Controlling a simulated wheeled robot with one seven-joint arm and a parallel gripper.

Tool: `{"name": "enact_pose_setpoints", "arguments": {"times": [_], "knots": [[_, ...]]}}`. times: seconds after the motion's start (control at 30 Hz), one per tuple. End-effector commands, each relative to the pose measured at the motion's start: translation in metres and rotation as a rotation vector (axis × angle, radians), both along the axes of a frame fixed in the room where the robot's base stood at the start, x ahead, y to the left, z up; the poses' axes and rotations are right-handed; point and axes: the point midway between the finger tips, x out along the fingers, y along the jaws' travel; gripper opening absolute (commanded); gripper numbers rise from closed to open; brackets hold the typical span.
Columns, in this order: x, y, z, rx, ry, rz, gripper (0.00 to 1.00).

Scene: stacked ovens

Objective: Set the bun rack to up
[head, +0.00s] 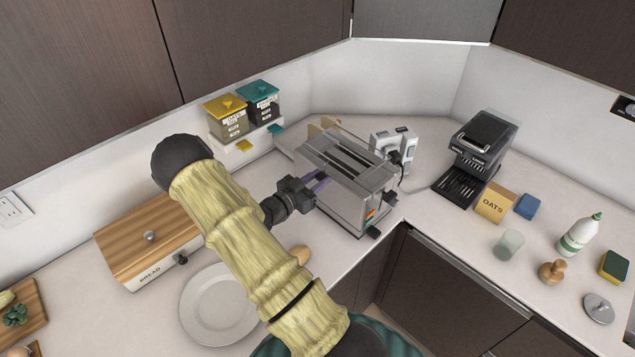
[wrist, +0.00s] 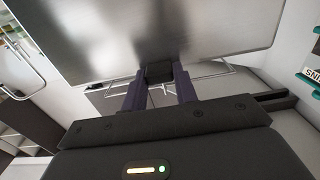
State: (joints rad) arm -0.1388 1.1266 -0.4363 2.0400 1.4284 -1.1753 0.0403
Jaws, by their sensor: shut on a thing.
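The metal toaster (head: 352,208) stands on the counter near the corner, with long slots on top. In the wrist view its shiny side (wrist: 215,35) fills the upper middle. Thin wires of the bun rack (wrist: 207,68) show along that side, on both sides of a small dark block. My gripper (head: 320,183) is at the toaster's left side. In the wrist view its purple fingers (wrist: 158,85) are shut on the dark block (wrist: 157,71), which looks like the bun rack's lever. Whether the rack is raised cannot be told clearly.
A bread box (head: 150,240) and a white plate (head: 215,305) are on the left. Two canisters (head: 240,115) stand on a wall shelf behind. A coffee machine (head: 480,155) and oats box (head: 494,203) are on the right. Black levers (head: 374,232) stick out at the toaster's front end.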

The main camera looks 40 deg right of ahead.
Motion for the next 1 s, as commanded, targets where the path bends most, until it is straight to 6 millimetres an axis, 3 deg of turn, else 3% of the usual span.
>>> {"name": "enact_pose_setpoints", "arguments": {"times": [0.1, 0.13, 0.23, 0.67, 1.0], "knots": [[0.001, -0.001, 0.004, -0.011, -0.003, 0.001, 0.00], [0.001, -0.001, 0.004, -0.011, -0.003, 0.001, 0.31], [0.001, -0.001, 0.003, -0.010, -0.003, 0.001, 0.50], [0.001, 0.007, 0.001, -0.006, -0.002, 0.002, 0.51], [-0.003, 0.065, -0.001, -0.006, -0.003, 0.005, 0.51]]}}
